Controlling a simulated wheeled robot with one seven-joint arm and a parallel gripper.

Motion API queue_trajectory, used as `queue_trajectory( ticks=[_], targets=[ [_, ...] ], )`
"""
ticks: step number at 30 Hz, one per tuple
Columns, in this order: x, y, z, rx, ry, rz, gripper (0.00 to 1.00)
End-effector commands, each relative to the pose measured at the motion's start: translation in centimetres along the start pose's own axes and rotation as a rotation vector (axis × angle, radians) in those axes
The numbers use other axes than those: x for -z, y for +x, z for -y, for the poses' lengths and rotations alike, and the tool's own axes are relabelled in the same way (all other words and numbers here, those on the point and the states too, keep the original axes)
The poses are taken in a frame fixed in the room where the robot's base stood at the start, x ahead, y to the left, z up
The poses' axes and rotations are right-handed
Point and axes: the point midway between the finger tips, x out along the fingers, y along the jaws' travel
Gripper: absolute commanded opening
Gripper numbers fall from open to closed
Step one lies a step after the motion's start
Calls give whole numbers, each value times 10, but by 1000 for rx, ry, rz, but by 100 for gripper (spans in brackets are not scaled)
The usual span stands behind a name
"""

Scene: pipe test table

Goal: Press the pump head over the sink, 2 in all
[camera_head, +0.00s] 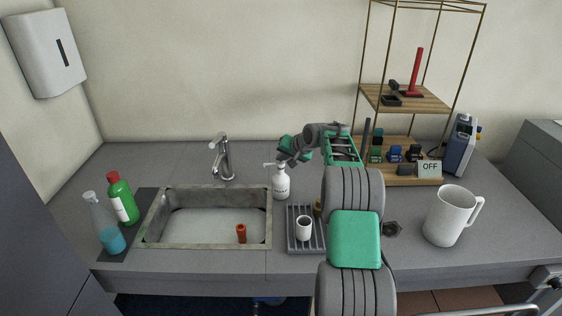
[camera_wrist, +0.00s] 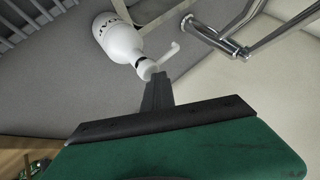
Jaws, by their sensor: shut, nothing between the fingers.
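A white soap bottle (camera_head: 281,185) with a pump head (camera_head: 275,165) stands upright on the counter at the right side of the sink (camera_head: 272,215), in front of the wall. Its spout points left toward the basin. My gripper (camera_head: 285,158) is at the pump head, just above and to its right. In the wrist view the shut fingers (camera_wrist: 157,84) are at the pump head (camera_wrist: 148,68), with the white bottle (camera_wrist: 120,40) beyond them. The fingers hold nothing. I cannot tell whether they touch the pump head or how far it is pressed.
A chrome faucet (camera_head: 222,158) stands behind the sink. A drying rack (camera_head: 293,243) with a white cup (camera_head: 304,228) is in front of the bottle. Green and blue bottles stand left of the sink. A shelf (camera_head: 425,99) and a white pitcher (camera_head: 449,215) are at the right.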

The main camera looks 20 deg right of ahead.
Motion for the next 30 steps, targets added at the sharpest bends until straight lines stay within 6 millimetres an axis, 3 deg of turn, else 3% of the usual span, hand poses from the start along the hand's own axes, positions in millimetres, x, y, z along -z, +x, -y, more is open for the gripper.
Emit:
queue_trajectory(
  ticks=[7,19,30],
  targets=[
    [8,-12,8,-1,1,1,0],
    [11,-15,10,0,0,-1,0],
    [28,-38,28,1,-1,-1,0]
  ],
)
